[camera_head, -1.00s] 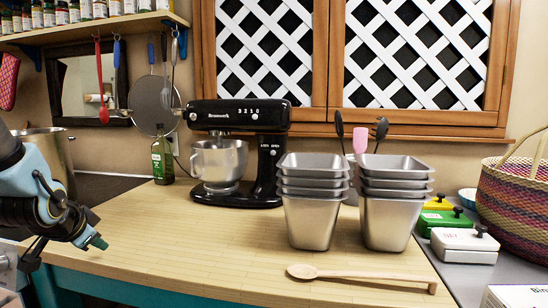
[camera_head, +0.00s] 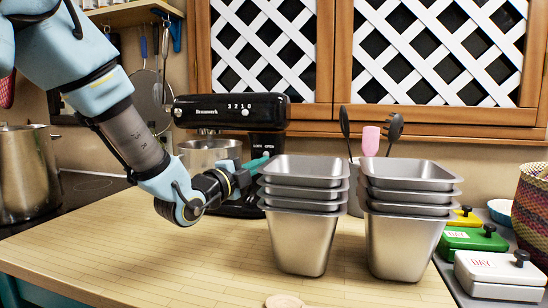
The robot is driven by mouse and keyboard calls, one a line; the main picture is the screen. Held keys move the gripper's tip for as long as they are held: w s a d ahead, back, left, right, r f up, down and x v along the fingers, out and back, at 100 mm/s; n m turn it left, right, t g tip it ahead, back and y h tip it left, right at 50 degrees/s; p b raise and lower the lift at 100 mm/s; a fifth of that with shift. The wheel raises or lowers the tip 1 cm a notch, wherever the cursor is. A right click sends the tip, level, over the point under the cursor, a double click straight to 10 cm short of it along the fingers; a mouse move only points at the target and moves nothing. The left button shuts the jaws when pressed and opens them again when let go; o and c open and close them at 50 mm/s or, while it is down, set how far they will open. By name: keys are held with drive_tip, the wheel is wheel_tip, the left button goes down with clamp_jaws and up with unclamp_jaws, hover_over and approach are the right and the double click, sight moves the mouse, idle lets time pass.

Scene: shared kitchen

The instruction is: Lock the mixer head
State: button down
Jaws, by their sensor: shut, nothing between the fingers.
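The black stand mixer (camera_head: 230,112) stands at the back of the wooden counter, its head level over a steel bowl (camera_head: 208,152). The words LOCK and OPEN show on its column (camera_head: 267,144), just under the head. My gripper (camera_head: 258,163) is shut and empty, its teal fingers in front of the column, a little below those words. I cannot tell whether the fingertips touch the mixer. My arm hides the lower bowl and part of the base. The lock control itself is too small to make out.
Two stacks of steel pans (camera_head: 305,215) and (camera_head: 410,215) stand right of my gripper, the nearer one very close to it. A steel pot (camera_head: 27,175) is at the left. A wooden spoon's end (camera_head: 284,301) shows at the front. The counter's front left is clear.

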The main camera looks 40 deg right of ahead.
sight(267, 154)
drive_tip(key=shift+d+r, duration=0.1)
drive_tip(key=shift+d, duration=0.05)
drive_tip(key=w+d+p, duration=0.1)
drive_tip(key=d, duration=0.1)
drive_tip(key=w+d+p, duration=0.1)
drive_tip(key=d+p, duration=0.1)
drive_tip(key=d, duration=0.1)
drive_tip(key=w+d+p, duration=0.1)
drive_tip(key=d+p, duration=0.1)
drive_tip(key=shift+w+d+r, duration=0.15)
drive_tip(key=shift+w+r, duration=0.25)
drive_tip(key=shift+w+a+f+p, duration=0.3)
drive_tip(key=shift+a+p, duration=0.1)
drive_tip(key=w+a+b, duration=0.1)
drive_tip(key=w+b, duration=0.1)
drive_tip(key=shift+w+a+f, duration=0.1)
drive_tip(key=shift+w+a, duration=0.45)
drive_tip(key=shift+w, duration=0.05)
